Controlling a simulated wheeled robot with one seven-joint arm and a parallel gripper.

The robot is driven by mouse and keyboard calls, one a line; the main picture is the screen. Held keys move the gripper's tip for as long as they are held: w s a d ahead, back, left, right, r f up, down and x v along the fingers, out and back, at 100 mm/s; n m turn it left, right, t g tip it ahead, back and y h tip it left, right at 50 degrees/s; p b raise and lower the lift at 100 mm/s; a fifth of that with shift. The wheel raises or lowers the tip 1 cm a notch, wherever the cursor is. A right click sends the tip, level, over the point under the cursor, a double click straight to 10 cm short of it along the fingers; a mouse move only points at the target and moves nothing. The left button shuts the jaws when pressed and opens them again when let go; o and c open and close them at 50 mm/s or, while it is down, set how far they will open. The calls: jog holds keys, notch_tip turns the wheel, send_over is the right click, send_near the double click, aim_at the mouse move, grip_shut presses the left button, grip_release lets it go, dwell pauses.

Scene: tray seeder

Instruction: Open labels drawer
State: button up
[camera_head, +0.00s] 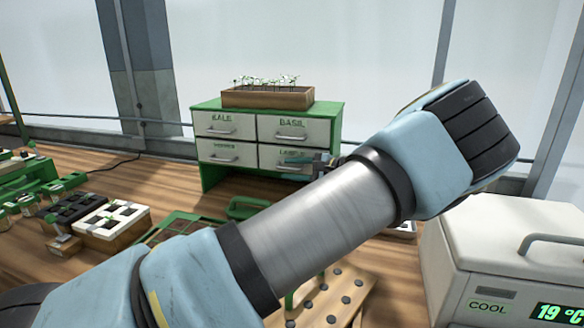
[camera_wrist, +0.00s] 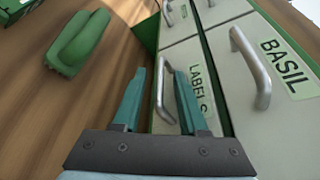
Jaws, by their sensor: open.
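The labels drawer (camera_head: 269,152) is the lower right drawer front of a green cabinet (camera_head: 212,177), and it looks closed. In the wrist view its pale front (camera_wrist: 213,112) carries the word LABELS and a grey bar handle (camera_wrist: 161,97). My gripper (camera_wrist: 160,75) is open there, with one teal finger on each side of the handle; I cannot tell whether either touches it. In the head view my gripper (camera_head: 303,160) is in front of the labels drawer and hides part of its front and handle.
The basil drawer (camera_head: 292,131) with its own handle (camera_wrist: 251,68) is directly above. A wooden planter (camera_head: 268,98) of seedlings stands on the cabinet. A green handled object (camera_wrist: 78,43) lies on the bench nearby. A white cooling box (camera_head: 505,238) stands at the right.

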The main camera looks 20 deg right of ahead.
jog(key=shift+c, duration=0.4)
grip_shut()
dwell(1.0)
